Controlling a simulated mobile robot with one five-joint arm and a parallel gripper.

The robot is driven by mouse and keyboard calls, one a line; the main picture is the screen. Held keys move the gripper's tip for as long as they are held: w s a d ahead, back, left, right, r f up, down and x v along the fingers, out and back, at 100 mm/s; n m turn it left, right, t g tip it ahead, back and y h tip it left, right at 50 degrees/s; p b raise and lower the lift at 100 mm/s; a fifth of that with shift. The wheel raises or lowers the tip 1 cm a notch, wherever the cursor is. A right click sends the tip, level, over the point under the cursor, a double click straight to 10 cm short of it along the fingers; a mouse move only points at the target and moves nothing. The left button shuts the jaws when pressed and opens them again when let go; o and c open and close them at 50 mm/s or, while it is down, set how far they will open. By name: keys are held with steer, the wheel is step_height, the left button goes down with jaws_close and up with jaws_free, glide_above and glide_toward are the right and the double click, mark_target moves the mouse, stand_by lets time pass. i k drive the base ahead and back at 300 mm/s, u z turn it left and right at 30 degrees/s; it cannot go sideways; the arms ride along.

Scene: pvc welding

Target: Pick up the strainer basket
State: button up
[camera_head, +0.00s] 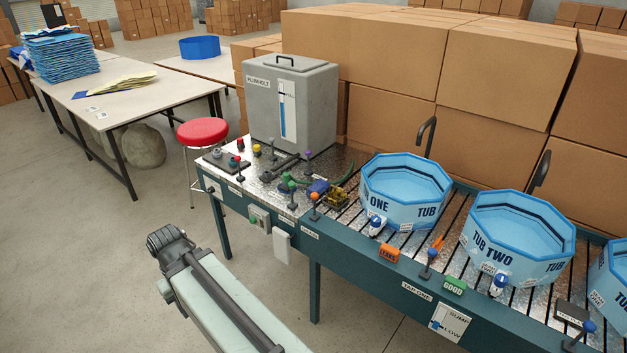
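A small yellow openwork piece (336,198) sits on the metal bench top, just left of the tub marked ONE. It may be the strainer basket, but it is too small to be sure. I make out no gripper fingers in this view.
Blue tubs stand on the roller conveyor, including tub ONE (405,190) and tub TWO (517,238). A grey tank (290,105) stands behind the small valves. A red stool (202,131) is left of the bench. Cartons line the back. Floor at left is clear.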

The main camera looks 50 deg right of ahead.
mark_target(336, 198)
steer(key=z, duration=0.05)
steer(key=i, duration=0.8)
steer(key=z, duration=0.25)
steer(key=k, duration=0.7)
steer(key=z, duration=0.2)
steer(key=i, duration=1.2)
steer(key=u, duration=0.1)
